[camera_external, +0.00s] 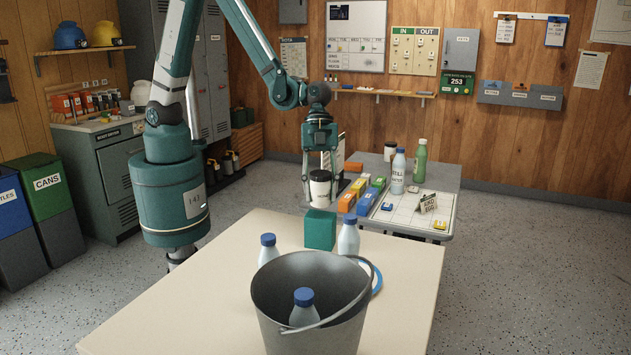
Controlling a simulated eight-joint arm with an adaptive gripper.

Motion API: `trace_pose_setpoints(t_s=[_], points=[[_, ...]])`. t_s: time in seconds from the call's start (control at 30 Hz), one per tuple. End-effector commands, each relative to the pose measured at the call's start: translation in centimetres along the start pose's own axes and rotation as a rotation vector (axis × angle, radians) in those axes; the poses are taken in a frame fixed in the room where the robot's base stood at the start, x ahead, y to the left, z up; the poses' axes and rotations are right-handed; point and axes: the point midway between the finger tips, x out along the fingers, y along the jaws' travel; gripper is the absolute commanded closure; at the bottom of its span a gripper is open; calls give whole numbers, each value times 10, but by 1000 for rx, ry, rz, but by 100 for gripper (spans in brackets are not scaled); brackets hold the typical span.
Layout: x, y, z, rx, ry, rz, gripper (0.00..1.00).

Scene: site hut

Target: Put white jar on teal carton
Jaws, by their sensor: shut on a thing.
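The white jar (320,192), with a dark lid, is between the fingers of my gripper (320,180), which is shut on it. The jar looks upright. The teal carton (320,231) stands on the near cream table, directly below the jar in the picture. The jar's bottom appears at about the level of the carton's top edge. I cannot tell whether they touch.
A grey bucket (268,305) with a blue-capped bottle (303,312) inside stands in front. White bottles (268,250) (348,238) flank the carton. The table's left part is clear.

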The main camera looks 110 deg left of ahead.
Motion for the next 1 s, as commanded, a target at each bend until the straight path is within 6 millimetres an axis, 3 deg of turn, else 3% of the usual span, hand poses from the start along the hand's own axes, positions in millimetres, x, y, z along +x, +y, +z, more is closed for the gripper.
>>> trace_pose_setpoints(t_s=[0.33,0.87,0.9,1.0], points=[[28,0,12,0,0,0,81],[33,0,15,0,0,0,81],[33,0,15,0,0,0,61],[33,0,15,0,0,0,49]])
